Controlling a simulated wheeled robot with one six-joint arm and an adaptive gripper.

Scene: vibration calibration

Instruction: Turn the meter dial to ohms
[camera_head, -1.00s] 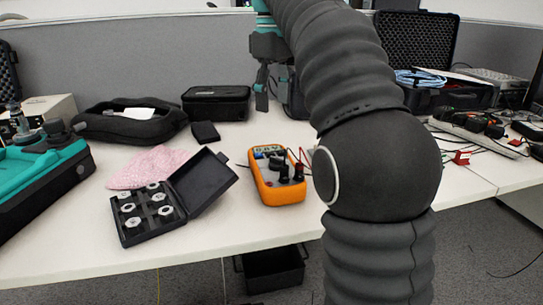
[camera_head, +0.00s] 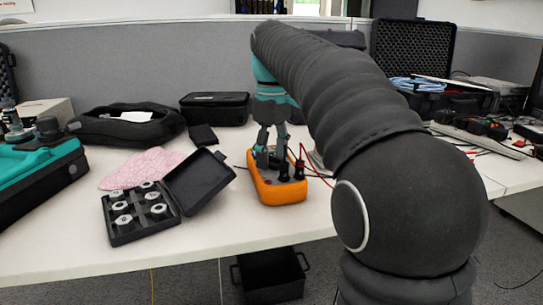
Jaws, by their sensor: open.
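The orange meter (camera_head: 277,191) lies on the white table, right of the open black case. My gripper (camera_head: 269,162) points down over the meter's upper part, with its fingers spread apart. The fingertips are at or just above the meter's face, around where the dial is. The dial and its setting are hidden behind the fingers. I cannot tell whether the fingers touch the dial. Black plugs (camera_head: 298,170) with red and black leads stand at the meter's right side.
An open black case (camera_head: 152,229) with several metal weights and a pink cloth (camera_head: 142,168) lie left of the meter. Black cases (camera_head: 216,107) stand behind. A teal and black case (camera_head: 42,172) is at the far left. My arm covers the table right of the meter.

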